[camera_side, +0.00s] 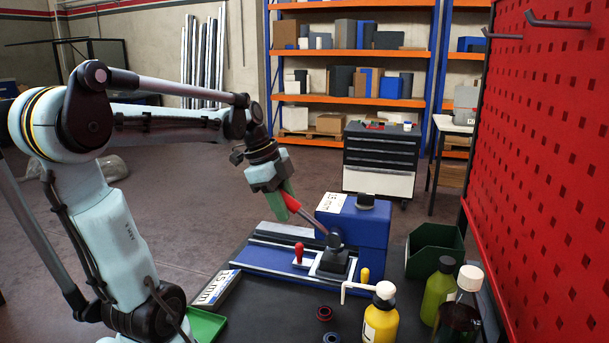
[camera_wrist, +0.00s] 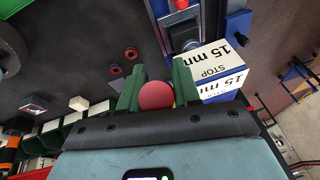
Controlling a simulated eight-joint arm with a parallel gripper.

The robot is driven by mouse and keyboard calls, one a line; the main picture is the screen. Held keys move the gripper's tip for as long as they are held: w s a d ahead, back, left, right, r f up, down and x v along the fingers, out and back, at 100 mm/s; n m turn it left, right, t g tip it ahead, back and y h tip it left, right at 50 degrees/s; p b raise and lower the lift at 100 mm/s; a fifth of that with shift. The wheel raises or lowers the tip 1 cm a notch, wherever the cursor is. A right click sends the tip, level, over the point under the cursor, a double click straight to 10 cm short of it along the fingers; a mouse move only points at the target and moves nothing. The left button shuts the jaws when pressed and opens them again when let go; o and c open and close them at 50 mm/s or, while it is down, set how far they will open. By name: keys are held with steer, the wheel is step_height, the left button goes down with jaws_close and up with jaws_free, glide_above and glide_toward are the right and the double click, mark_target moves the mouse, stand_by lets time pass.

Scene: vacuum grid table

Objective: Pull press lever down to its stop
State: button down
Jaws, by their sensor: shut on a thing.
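The press lever has a red grip (camera_side: 291,202) on a grey rod that slants up and left from a dark pivot (camera_side: 335,262) beside the blue press body (camera_side: 365,232). My gripper (camera_side: 286,190) is shut on the upper end of the red grip, with green fingers on it. In the wrist view the grip's round red end (camera_wrist: 156,95) sits between the two green fingers of my gripper (camera_wrist: 158,80). The lever is tilted, well above the table. The far sides of the fingers are hidden in the side view.
A small red-knobbed lever (camera_side: 299,252) stands before the press. A yellow bottle (camera_side: 381,322), green bottle (camera_side: 438,288) and green bin (camera_side: 435,250) stand to the right.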

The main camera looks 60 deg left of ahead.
steer(key=shift+s+a+f, duration=0.15)
steer(key=shift+f, duration=0.2)
steer(key=shift+f+h, duration=0.1)
steer(key=shift+h, duration=0.2)
steer(key=c, duration=0.9)
jaws_free()
steer(key=v, duration=1.2)
steer(key=shift+s, duration=0.3)
steer(key=w+d+f+n+t, duration=0.1)
steer(key=d+f+n, duration=0.2)
steer(key=d+f, duration=0.2)
steer(key=w+d+f+n+t+y, duration=0.1)
steer(key=d+f+n, duration=0.3)
steer(key=d, duration=0.4)
steer(key=w+d+f+n+t+y, duration=0.1)
steer(key=w+d+f+n, duration=0.2)
steer(key=d+f, duration=0.3)
steer(key=shift+w+d+f+n+t, duration=0.15)
steer(key=shift+d+n+t, duration=0.15)
steer(key=shift+d, duration=0.6)
